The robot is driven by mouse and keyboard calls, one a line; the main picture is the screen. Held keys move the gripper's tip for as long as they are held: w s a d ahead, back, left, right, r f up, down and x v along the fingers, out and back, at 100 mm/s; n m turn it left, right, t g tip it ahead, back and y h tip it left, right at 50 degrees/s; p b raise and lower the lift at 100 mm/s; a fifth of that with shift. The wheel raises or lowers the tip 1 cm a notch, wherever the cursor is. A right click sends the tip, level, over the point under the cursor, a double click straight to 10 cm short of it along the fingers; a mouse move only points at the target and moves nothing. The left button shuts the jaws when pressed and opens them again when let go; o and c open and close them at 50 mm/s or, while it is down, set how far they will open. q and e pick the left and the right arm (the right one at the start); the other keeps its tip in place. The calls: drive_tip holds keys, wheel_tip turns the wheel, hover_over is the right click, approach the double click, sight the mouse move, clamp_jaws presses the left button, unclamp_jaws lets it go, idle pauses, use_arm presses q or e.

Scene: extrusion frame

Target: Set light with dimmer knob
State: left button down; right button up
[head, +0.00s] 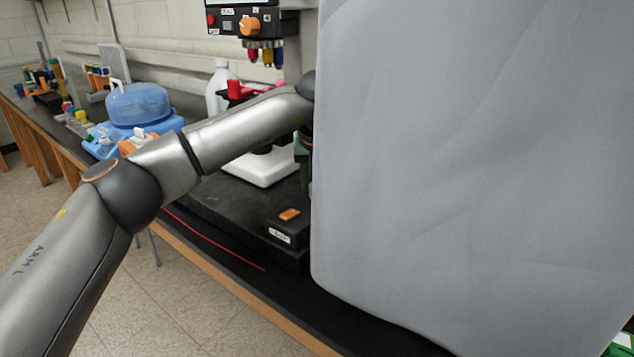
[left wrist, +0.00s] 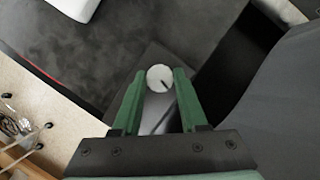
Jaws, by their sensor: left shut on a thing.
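In the left wrist view, a round white knob (left wrist: 158,74) with a dark pointer mark sits between the tips of my left gripper's two green fingers (left wrist: 159,80). The gripper is shut on the knob. The pointer slants toward the lower right of that view. In the head view my left arm reaches toward the bench, and its wrist end passes behind a large grey surface. The knob is hidden there. No lamp can be made out for certain. My right gripper is in neither view.
The large grey surface (head: 470,150) blocks the right half of the head view. A black box with an orange switch (head: 289,215) lies near the bench's front edge. A microscope-like device (head: 262,30), a white bottle (head: 220,85) and a blue-lidded device (head: 140,103) stand behind my arm.

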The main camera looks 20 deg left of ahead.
use_arm(q)
drive_tip(key=shift+c, duration=2.2)
unclamp_jaws()
drive_tip(key=v, duration=1.2)
drive_tip(key=shift+r, duration=0.3)
drive_tip(key=shift+s, duration=0.1)
